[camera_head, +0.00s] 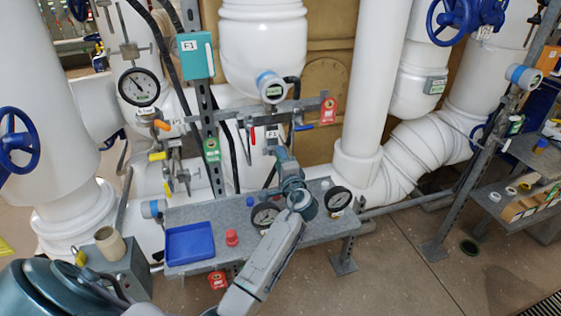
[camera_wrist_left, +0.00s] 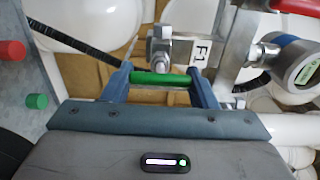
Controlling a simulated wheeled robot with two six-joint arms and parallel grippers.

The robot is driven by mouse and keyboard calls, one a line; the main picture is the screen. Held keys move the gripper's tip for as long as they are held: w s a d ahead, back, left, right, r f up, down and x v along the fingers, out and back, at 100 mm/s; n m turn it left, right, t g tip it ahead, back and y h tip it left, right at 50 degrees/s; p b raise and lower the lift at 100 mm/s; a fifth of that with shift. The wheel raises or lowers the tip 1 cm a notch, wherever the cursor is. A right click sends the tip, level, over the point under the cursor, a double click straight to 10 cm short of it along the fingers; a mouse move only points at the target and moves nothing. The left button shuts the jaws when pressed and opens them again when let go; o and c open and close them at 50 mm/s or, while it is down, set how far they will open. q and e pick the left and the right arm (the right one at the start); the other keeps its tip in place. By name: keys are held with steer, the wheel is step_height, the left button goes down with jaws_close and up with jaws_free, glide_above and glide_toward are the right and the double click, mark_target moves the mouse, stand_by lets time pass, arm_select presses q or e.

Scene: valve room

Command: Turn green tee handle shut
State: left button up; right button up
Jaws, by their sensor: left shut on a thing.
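The green tee handle (camera_wrist_left: 160,78) is a short green bar that lies crosswise between my left gripper's two blue-grey fingers in the left wrist view. A metal valve body with a round stem end (camera_wrist_left: 160,55) is just beyond it. My left gripper (camera_head: 283,155) is at the pipework above the grey shelf in the head view, and it is shut on the handle. In the head view the gripper hides the handle. My right gripper is in neither view.
A grey shelf (camera_head: 205,217) below holds a blue tray (camera_head: 190,243), a red cap (camera_head: 232,238) and two dial gauges. A round transmitter (camera_wrist_left: 290,62) and a red handle (camera_wrist_left: 295,5) are close on the right in the wrist view. Large white pipes stand behind.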

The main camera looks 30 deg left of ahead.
arm_select(q)
steer(key=shift+f, duration=0.15)
steer(key=o, duration=1)
steer(key=b+v, duration=0.3)
steer(key=v, duration=0.8)
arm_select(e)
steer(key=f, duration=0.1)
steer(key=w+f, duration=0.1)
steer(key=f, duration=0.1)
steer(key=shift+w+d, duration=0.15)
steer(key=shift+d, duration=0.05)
arm_select(q)
steer(key=shift+a, duration=0.1)
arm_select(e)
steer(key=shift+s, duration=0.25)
